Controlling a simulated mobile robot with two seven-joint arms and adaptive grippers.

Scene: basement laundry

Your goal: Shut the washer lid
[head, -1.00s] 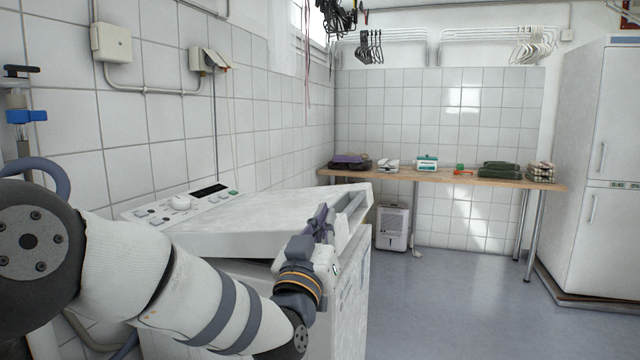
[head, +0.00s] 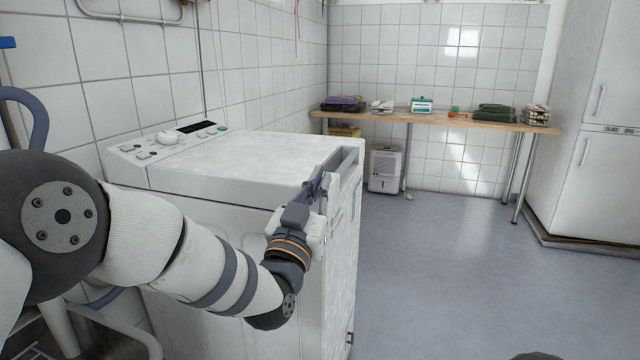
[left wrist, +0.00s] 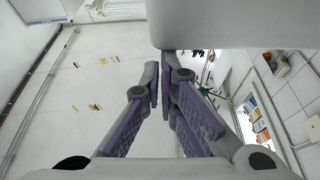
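The white top-loading washer (head: 335,250) stands against the tiled wall at the left. Its lid (head: 235,160) lies flat, or nearly flat, over the top, in front of the control panel (head: 165,140). I cannot tell whether it is fully seated. My left gripper (head: 318,186) is at the lid's front edge, its fingers pointing up beside the grey recessed end. In the left wrist view the fingertips (left wrist: 161,80) are close together with nothing seen between them. A white slab, likely the lid edge (left wrist: 240,22), hangs just above them. My right gripper is not in view.
A wooden counter (head: 440,119) with folded cloths and small items runs along the back wall. A white dehumidifier (head: 386,168) stands under it. A tall white fridge (head: 585,130) is at the right. The grey floor (head: 450,270) between is clear.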

